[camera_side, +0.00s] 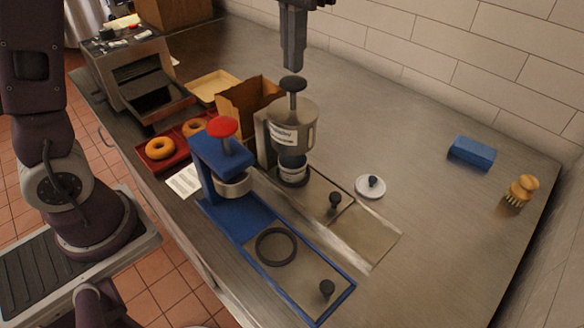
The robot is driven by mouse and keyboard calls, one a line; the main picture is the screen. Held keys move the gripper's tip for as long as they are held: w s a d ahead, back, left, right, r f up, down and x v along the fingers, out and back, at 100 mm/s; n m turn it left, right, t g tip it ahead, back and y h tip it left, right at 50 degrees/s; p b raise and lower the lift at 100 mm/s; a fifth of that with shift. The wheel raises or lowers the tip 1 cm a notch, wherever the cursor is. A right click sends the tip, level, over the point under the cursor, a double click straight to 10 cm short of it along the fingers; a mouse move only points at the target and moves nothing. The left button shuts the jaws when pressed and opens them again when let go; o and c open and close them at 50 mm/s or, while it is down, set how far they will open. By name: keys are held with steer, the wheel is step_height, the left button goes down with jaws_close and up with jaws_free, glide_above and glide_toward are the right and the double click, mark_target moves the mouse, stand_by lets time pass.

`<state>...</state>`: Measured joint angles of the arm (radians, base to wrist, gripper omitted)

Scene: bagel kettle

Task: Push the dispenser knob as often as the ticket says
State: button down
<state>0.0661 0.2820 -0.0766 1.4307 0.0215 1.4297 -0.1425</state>
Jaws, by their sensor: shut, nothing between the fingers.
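A steel dispenser (294,129) with a label stands in the middle of the counter. Its dark round knob (292,84) sits on a stem at the top. My gripper (293,66) is shut and empty, pointing down just above the knob; I cannot tell whether it touches. A small labelled cup (292,170) stands under the dispenser. A white ticket (184,181) with printed lines lies at the counter's front edge, too small to read.
A blue press (221,160) with a red knob (222,127) stands at front left of the dispenser. A red tray (175,160) holds bagels. A cardboard box (245,106) is behind. A white lid (370,187), blue sponge (472,152) and brush (521,191) lie right.

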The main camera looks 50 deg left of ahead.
mark_target(293, 79)
stand_by(0.5)
steer(key=shift+f, duration=2.4)
steer(key=shift+r, duration=2.4)
step_height(293, 79, up, 6)
